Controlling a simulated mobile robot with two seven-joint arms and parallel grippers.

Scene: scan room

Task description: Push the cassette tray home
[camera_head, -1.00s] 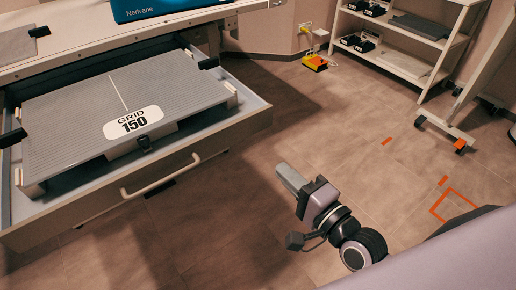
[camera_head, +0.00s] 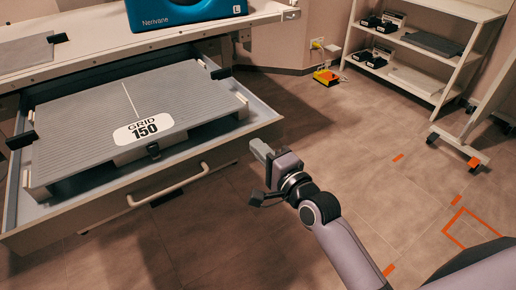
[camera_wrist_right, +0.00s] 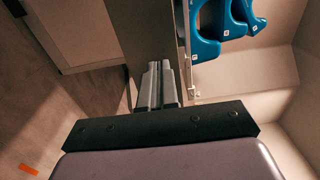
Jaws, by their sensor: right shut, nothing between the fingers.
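The cassette tray (camera_head: 262,124) is an open drawer under the table, pulled out toward me, with a bar handle (camera_head: 170,185) on its front. A grey ribbed grid plate (camera_head: 80,122) labelled GRID 150 lies in it. My right gripper (camera_head: 256,148) is shut and empty, just right of the tray's front right corner; I cannot tell whether it touches. In the right wrist view the shut fingers (camera_wrist_right: 157,88) point along a grey-brown panel (camera_wrist_right: 148,30). My left gripper is not in view.
A white tabletop (camera_head: 90,50) above the tray carries a blue case (camera_head: 185,8) and a grey plate (camera_head: 25,50). A white shelf unit (camera_head: 420,80) stands at the back right, and a yellow-orange item (camera_head: 326,76) lies by the wall. The floor to the right is open, with orange marks (camera_head: 470,228).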

